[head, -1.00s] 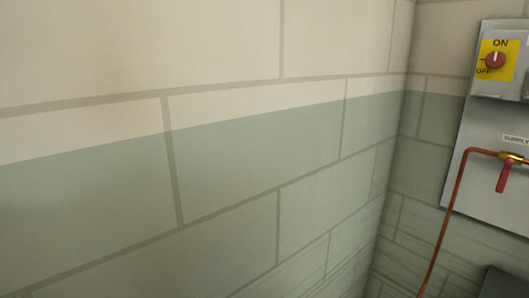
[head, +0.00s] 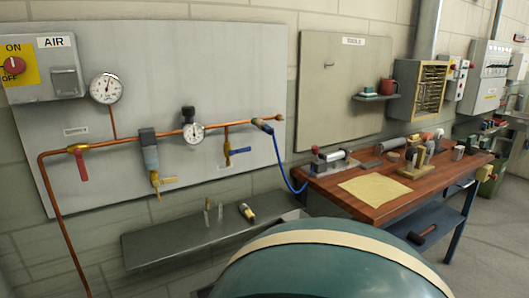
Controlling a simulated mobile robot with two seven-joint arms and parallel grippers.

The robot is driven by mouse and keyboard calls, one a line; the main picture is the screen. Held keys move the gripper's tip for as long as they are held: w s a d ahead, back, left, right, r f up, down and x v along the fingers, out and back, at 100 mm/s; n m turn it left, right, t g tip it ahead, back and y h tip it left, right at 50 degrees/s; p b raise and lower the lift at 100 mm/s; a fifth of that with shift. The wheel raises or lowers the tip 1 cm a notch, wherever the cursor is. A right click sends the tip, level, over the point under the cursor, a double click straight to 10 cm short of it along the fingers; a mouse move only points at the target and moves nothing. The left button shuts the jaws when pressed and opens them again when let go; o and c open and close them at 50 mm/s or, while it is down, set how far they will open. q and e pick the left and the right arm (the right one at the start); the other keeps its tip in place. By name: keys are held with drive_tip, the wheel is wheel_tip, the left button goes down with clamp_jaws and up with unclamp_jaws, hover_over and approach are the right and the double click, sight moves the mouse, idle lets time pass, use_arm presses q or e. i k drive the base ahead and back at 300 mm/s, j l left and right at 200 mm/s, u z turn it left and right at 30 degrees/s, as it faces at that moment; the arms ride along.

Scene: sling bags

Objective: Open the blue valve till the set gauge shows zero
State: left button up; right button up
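The blue valve (head: 238,151) hangs on a short drop from the copper pipe on the grey wall panel. Its blue lever sticks out to the right, roughly crosswise to the drop. A small round gauge (head: 194,133), apparently the set gauge, sits to its left under a dark knob; its needle is too small to read. A larger gauge (head: 106,88) stands higher up at the left. Neither of my grippers is in view.
A grey shelf (head: 170,242) with small fittings is below. A large teal rounded thing (head: 320,270) fills the bottom foreground. A wooden workbench (head: 385,205) stands right.

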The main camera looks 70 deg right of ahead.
sight(230, 153)
drive_tip(key=z, duration=2.2)
